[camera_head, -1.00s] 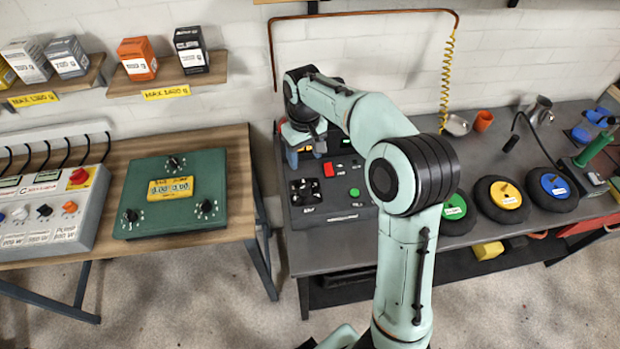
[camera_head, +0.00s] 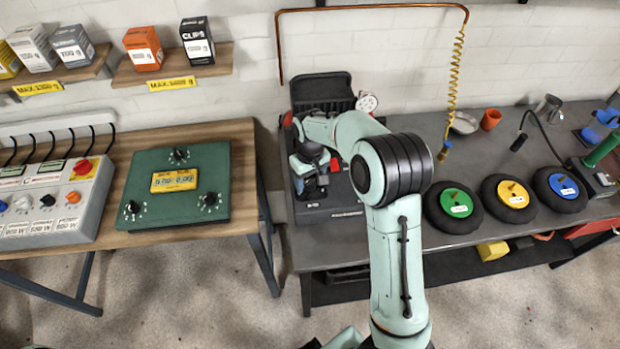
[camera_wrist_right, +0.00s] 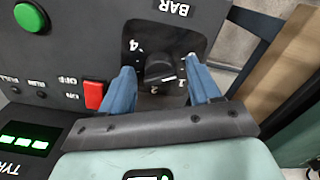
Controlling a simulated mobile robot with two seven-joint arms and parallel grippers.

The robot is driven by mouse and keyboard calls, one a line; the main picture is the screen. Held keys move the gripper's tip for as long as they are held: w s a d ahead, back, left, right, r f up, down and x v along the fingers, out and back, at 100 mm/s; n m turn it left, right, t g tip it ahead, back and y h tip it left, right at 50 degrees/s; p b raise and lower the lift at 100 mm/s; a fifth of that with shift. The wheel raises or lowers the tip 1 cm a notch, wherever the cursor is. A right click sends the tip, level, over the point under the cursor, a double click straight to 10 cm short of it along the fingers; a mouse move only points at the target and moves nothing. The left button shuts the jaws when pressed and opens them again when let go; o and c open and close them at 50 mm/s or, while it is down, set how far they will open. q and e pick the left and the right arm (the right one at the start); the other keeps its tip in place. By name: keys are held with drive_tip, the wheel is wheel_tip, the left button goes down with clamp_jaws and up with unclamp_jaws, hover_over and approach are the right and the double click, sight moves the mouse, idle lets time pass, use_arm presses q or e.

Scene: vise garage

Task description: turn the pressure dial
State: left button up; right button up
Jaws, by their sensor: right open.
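The pressure dial (camera_wrist_right: 160,70) is a black knob on a dark recessed plate, with white scale numbers and a BAR label beside it. It shows in the right wrist view; in the head view my gripper and arm hide it. My right gripper (camera_wrist_right: 160,72) is open, with one blue finger on each side of the knob. Gaps seem to show between the fingers and the knob; I cannot tell if either touches. In the head view the right gripper (camera_head: 310,185) points down over the dark control panel (camera_head: 342,212). My left gripper is not in view.
A green button (camera_wrist_right: 30,17) and a red switch (camera_wrist_right: 94,95) sit on the panel near the dial. A white gauge (camera_head: 367,102) stands behind. Round discs with a green (camera_head: 457,203) and other coloured centres lie right. A green box (camera_head: 205,205) is on the left table.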

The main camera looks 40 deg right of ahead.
drive_tip(key=c, duration=1)
drive_tip(key=shift+m, duration=0.3)
drive_tip(key=m, duration=0.4)
drive_tip(key=shift+r+m+p, duration=0.1)
drive_tip(key=shift+m+p, duration=0.2)
drive_tip(key=m, duration=0.4)
drive_tip(key=shift+m+p, duration=0.3)
drive_tip(key=m, duration=0.4)
drive_tip(key=shift+p, duration=0.4)
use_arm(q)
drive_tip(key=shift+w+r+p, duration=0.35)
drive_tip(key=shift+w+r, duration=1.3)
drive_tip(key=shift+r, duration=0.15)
use_arm(e)
drive_tip(key=shift+m, duration=2)
